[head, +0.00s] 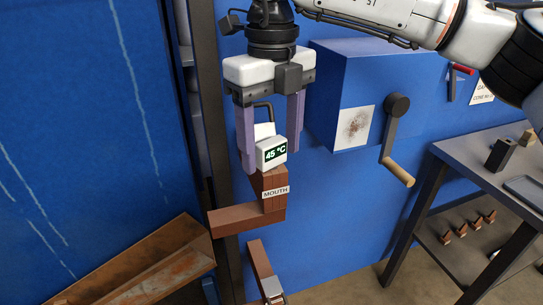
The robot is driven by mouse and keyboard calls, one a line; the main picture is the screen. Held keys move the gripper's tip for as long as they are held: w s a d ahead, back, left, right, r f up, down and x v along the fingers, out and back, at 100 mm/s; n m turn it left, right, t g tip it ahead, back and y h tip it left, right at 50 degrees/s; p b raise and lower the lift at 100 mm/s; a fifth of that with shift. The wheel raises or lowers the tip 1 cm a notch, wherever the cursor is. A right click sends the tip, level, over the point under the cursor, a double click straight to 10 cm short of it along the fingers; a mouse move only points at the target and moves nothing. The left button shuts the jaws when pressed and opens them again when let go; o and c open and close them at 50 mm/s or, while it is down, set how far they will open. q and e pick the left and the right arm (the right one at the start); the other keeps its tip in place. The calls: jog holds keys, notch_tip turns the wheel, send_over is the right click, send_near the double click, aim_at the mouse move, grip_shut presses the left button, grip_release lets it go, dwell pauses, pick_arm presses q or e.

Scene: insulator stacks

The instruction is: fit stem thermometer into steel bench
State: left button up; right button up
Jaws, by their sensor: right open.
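The stem thermometer (271,153) is a small white box with a dark display reading 45 °C in green. It sits at the top of a brown upright block labelled MOUTH (274,193). Its stem is hidden. My right gripper (270,157) points down over it, with one purple finger on each side. The jaws are open; whether a finger touches the thermometer I cannot tell. The steel bench (463,158) is a dark grey table at the right, well apart from the gripper. My left gripper is not in view.
A black block (500,154) and a grey tray (526,191) are on the bench; several small brown pieces stand on its lower shelf (470,247). A blue box with a crank handle (397,140) juts out between gripper and bench. A rusty brown trough (150,262) lies lower left.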

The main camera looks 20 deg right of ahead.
jog(key=shift+f, duration=0.1)
jog(key=shift+c, duration=0.3)
jog(key=c, duration=1.1)
jog(key=shift+c, duration=0.3)
